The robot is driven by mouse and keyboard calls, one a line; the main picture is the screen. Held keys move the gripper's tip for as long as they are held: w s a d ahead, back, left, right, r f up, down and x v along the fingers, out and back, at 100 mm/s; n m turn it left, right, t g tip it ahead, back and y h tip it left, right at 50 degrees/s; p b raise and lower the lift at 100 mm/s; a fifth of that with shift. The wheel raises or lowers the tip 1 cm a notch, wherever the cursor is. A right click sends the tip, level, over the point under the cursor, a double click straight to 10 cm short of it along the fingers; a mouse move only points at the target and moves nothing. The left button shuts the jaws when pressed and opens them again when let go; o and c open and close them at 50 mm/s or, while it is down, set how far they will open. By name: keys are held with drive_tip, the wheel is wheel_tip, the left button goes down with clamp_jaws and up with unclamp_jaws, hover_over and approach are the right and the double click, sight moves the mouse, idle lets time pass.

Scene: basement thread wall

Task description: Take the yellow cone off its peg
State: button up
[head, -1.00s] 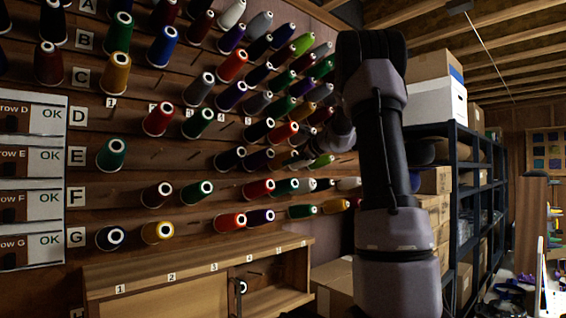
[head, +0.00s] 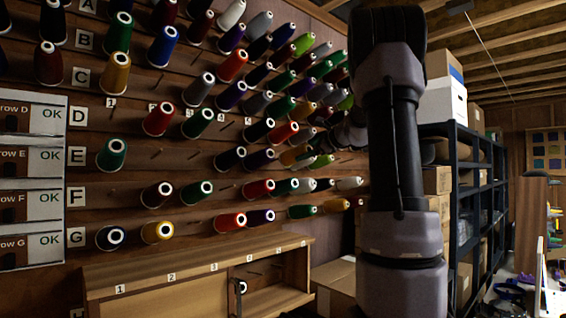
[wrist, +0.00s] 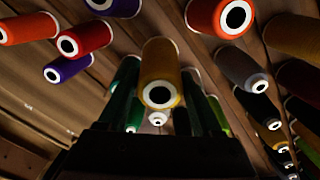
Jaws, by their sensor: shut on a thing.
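A golden-yellow cone (wrist: 160,70) is in the middle of the wrist view, its white-rimmed end with a dark hole facing the camera. My gripper (wrist: 161,88) is shut on it, with one dark finger on each side.
Many cones crowd the pegs nearby, including a red-orange cone (wrist: 220,16) and a grey cone (wrist: 243,70). A wooden box (head: 200,268) stands below the wall. A dark shelf (head: 463,190) with cartons stands right of my arm.

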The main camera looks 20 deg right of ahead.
drive_tip(key=shift+v, duration=1.95)
drive_tip(key=shift+s, duration=0.1)
drive_tip(key=s+r, duration=0.1)
drive_tip(key=s+d+r, duration=0.1)
drive_tip(key=s, duration=0.1)
drive_tip(key=shift+s+d+r, duration=0.2)
drive_tip(key=shift+s+r, duration=0.1)
drive_tip(key=shift+r, duration=0.05)
